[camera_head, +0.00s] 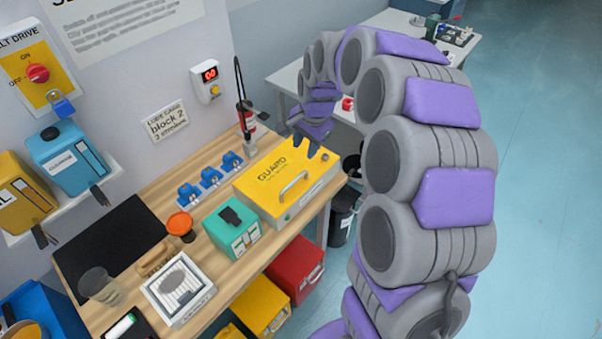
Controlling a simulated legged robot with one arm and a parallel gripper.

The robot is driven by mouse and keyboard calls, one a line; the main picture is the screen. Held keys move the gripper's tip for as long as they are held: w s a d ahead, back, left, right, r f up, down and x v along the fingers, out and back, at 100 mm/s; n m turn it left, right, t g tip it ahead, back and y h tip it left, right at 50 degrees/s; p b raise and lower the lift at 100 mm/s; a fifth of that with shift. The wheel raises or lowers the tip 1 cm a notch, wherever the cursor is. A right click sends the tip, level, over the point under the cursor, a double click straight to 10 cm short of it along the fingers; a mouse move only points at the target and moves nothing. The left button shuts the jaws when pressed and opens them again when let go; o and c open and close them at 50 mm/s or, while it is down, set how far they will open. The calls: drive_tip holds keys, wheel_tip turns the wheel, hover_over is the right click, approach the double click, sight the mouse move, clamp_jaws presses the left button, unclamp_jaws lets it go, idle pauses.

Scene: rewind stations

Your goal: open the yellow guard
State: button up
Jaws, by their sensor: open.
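The yellow guard (268,181) lies flat and closed on a grey box at the right end of the wooden bench. It has the word GUARD on top and a pale bar handle (294,186) near its front edge. My gripper (309,151) is open and empty, fingers pointing down over the far right part of the guard. I cannot tell whether the fingertips touch the lid. My purple and grey arm arches in from the right.
A teal box (232,229) stands just left of the guard, with blue blocks (211,177) behind it. An upright pump-like tool (246,120) stands behind the guard. Red (296,268) and yellow (261,304) bins sit below the bench. Open floor (540,180) lies to the right.

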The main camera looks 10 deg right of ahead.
hover_over(292, 182)
drive_tip(key=s, duration=0.2)
wheel_tip(292, 182, down, 7)
drive_tip(key=f, duration=0.2)
drive_tip(key=w+d+f+b, duration=0.1)
drive_tip(key=f, duration=0.1)
drive_tip(key=d+f, duration=0.1)
drive_tip(key=f, duration=0.2)
drive_tip(key=shift+w+d+b, duration=0.2)
drive_tip(key=shift+b, duration=0.1)
drive_tip(key=a, duration=0.1)
drive_tip(key=a+f, duration=0.2)
drive_tip(key=shift+w+a, duration=0.15)
drive_tip(key=shift+a, duration=0.2)
drive_tip(key=shift+d, duration=1.5)
drive_tip(key=shift+c, duration=1.9)
drive_tip(key=shift+a, duration=0.1)
drive_tip(key=shift+c, duration=0.8)
drive_tip(key=shift+a, duration=0.8)
clamp_jaws()
drive_tip(key=shift+d, duration=0.1)
drive_tip(key=shift+d, duration=0.1)
